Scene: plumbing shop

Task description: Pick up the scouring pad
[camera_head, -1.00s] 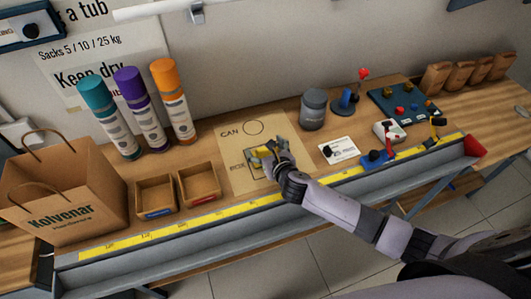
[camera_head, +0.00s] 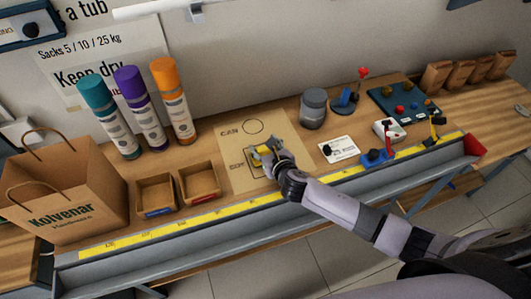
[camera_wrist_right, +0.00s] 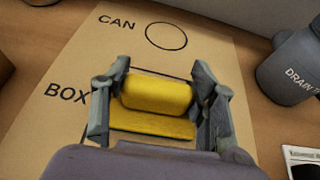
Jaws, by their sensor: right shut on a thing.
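The scouring pad (camera_wrist_right: 157,95) is a yellow block between the two fingers of my right gripper (camera_wrist_right: 158,92) in the right wrist view. A flatter, rough yellow area shows just below it; I cannot tell whether that is part of the same pad. In the head view my right gripper (camera_head: 264,152) is shut on the pad, low over the BOX outline of the tan mat (camera_head: 282,128). Any gap between the pad and the mat is hard to judge. My left gripper is not in view.
Two small wooden trays (camera_head: 156,193) and a paper bag (camera_head: 66,190) are left of the mat. Three spray cans (camera_head: 172,103) stand behind. A grey can (camera_head: 313,109), a card (camera_head: 340,149) and small tools are to the right. A yellow ruler (camera_head: 220,211) lines the bench's front.

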